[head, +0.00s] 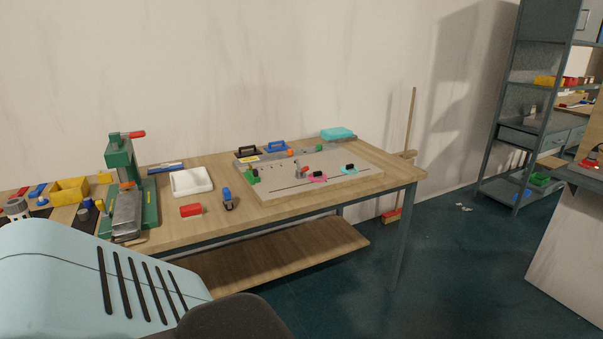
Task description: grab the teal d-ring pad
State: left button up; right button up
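The teal d-ring pad (349,170) looks like the small flat teal piece with a black part on top. It lies on the right part of a pale board (272,193) on the wooden workbench (335,202). A pink pad (317,177) with a dark part lies just left of it, and a small green piece (252,177) lies at the board's left side. Details of the ring are too small to tell. Neither of my grippers is in view.
A teal block (337,133) sits at the bench's back right. A red-and-grey tool (301,170) stands on the board. Left of it are a blue-and-black tool (228,199), a red block (190,210), a white tray (192,182) and a green press (118,154). The floor to the right is open.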

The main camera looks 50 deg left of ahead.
aim_at(349, 168)
jog(key=u, duration=1.5)
